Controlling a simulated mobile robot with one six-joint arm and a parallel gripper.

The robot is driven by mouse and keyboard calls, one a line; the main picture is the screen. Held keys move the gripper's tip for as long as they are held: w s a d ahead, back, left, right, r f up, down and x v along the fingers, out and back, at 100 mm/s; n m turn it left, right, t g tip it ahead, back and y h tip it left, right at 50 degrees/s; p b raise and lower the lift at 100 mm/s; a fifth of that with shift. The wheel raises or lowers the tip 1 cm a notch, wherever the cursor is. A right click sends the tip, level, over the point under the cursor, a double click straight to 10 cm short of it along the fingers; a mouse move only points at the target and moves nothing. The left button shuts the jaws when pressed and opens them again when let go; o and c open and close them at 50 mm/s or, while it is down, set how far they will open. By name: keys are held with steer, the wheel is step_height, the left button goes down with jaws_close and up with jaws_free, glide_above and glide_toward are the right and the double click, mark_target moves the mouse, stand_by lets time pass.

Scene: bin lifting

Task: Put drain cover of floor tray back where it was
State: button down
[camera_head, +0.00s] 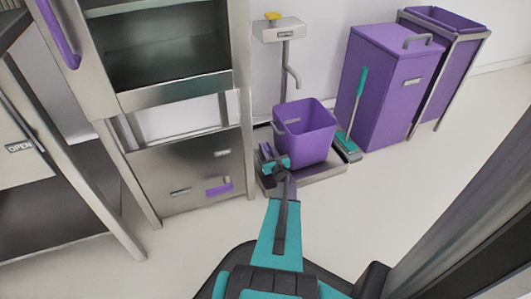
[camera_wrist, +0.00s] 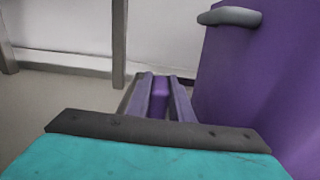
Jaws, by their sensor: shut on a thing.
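The floor tray (camera_head: 322,174) is a low grey metal tray on the floor, with a purple bin (camera_head: 303,135) standing on it. My gripper (camera_head: 268,158) is low at the tray's left side, just left of the bin. In the wrist view, my gripper (camera_wrist: 159,98) is shut on a narrow purple piece (camera_wrist: 159,92), which I take to be the grip of the drain cover. The rest of the cover is hidden behind the fingers and wrist. I cannot tell whether it touches the tray. The bin's wall and grey handle (camera_wrist: 230,16) show close on the right in the wrist view.
A steel cabinet (camera_head: 185,170) stands close on the left. A post with a tap and small box (camera_head: 279,30) rises behind the bin. A teal-handled brush (camera_head: 348,146) and a tall purple container (camera_head: 388,90) are on the right. The front floor is clear.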

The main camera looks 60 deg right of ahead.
mark_target(258, 152)
steer(key=shift+w, duration=0.1)
steer(key=shift+w+d, duration=0.35)
steer(key=shift+w, duration=0.1)
steer(key=shift+w+d+f+b, duration=0.15)
steer(key=shift+f+b, duration=0.15)
steer(key=shift+b, duration=0.2)
steer(key=shift+f+b, duration=0.9)
steer(key=shift+f, duration=0.5)
steer(key=shift+f+b, duration=0.4)
steer(key=shift+f, duration=0.2)
steer(key=c, duration=1.6)
jaws_free()
steer(key=shift+o, duration=0.2)
